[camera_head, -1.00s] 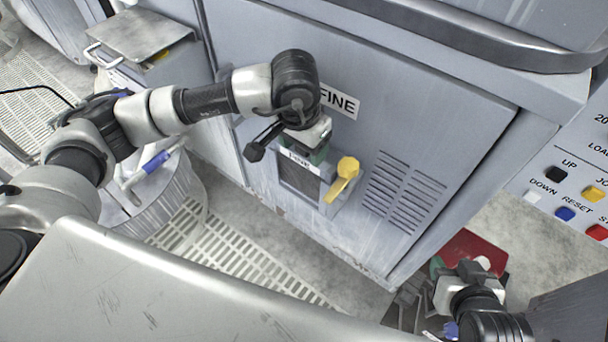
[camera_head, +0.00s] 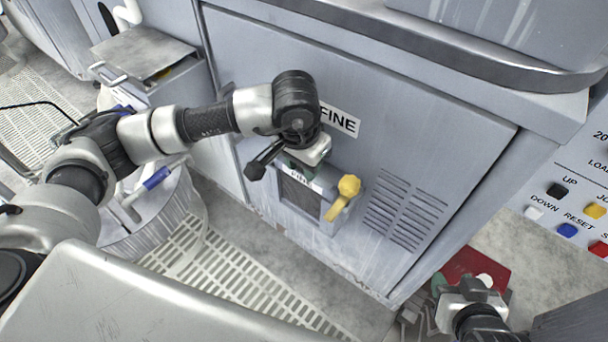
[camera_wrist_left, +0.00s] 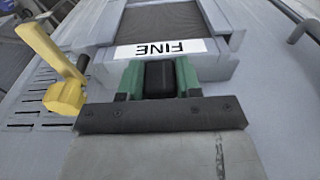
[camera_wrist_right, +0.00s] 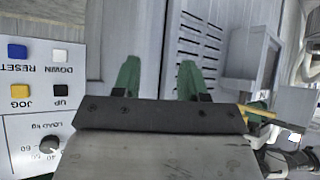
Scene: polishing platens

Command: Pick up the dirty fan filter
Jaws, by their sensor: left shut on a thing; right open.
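The fan filter appears to be a dark mesh panel (camera_head: 298,194) in a grey frame on the front of the machine cabinet. It also shows in the left wrist view (camera_wrist_left: 165,20), above a white FINE label (camera_wrist_left: 160,48). My left gripper (camera_head: 308,160) is at the top of this frame. In the left wrist view its green fingers (camera_wrist_left: 158,78) are shut on a black grip beside the label. The filter is still in its frame; how dirty it is cannot be told. My right gripper (camera_head: 468,288) is low at the right, open and empty, with its green fingers apart (camera_wrist_right: 158,82).
A yellow handle (camera_head: 343,198) sticks out just right of the filter frame, close to my left gripper. Vent slots (camera_head: 400,212) lie further right. A control panel with buttons (camera_head: 570,205) stands at far right. A grated floor (camera_head: 235,285) lies below.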

